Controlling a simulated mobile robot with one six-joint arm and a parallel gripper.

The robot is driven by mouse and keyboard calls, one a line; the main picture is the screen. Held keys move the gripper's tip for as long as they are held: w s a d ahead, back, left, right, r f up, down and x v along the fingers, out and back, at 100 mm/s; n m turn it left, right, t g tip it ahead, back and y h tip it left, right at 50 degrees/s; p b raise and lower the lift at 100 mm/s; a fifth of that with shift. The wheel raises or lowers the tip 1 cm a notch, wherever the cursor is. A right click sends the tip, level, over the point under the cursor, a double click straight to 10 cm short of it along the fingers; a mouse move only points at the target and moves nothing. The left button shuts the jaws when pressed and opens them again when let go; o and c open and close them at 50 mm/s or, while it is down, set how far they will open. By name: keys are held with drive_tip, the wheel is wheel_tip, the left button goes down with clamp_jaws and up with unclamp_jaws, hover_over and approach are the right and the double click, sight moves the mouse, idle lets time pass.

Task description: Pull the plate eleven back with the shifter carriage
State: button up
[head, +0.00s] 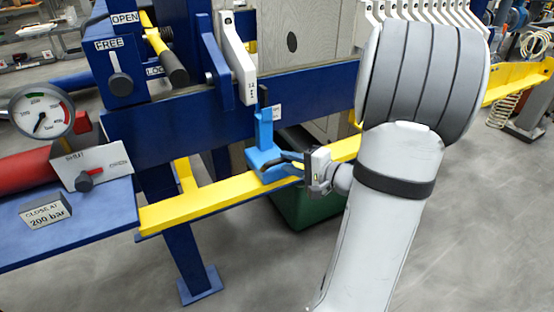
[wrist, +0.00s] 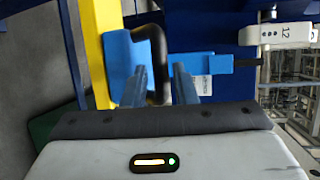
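The blue shifter carriage (head: 264,155) sits on the yellow rail along the press side. It also shows in the wrist view (wrist: 190,64), with a black looped handle (wrist: 158,75). My gripper (head: 296,163) is at the carriage, its fingers (wrist: 162,85) on either side of that handle and seemingly closed on it. A dark upright pawl (head: 263,96) rises from the carriage, close right of a white plate handle (head: 240,60). I cannot pick out a number eleven; the right-hand pack's handles (head: 430,12) are partly behind my arm.
The yellow rail (head: 215,194) runs along the press under the blue side beam (head: 180,128). A green bin (head: 305,208) stands below. At left are a gauge (head: 42,112), a FREE/LOCK lever box (head: 115,65) and a SHUT/OPEN valve (head: 88,178). The front floor is clear.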

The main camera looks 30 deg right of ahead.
sight(277, 168)
drive_tip(key=x, duration=0.5)
drive_tip(key=shift+s, duration=0.1)
clamp_jaws()
drive_tip(key=shift+d, duration=0.1)
idle(0.4)
